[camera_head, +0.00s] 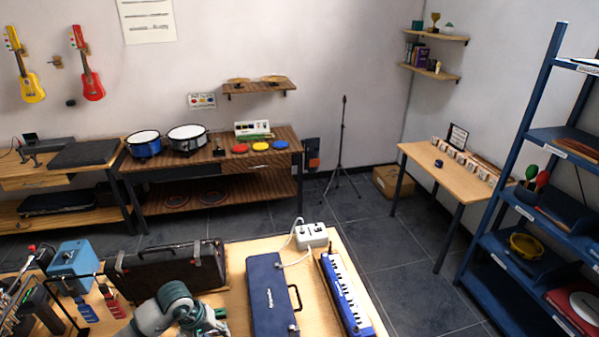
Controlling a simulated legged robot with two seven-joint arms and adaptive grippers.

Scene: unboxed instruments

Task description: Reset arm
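One grey and teal arm of mine reaches in at the bottom edge, left of centre, and I take it for the left one. Its gripper end (215,318) is small and partly cut off by the frame, close in front of the black case (170,268). I cannot tell whether its fingers are open or shut, and I see nothing clearly held. My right gripper is not in view. On the wooden bench (235,254), a closed dark blue case (268,293) and a blue keyboard instrument (346,295) lie right of the arm.
A white box with a cable (311,235) stands at the bench's back right. A blue shelf rack (530,135) is at right. Floor (405,270) beyond the bench is clear.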

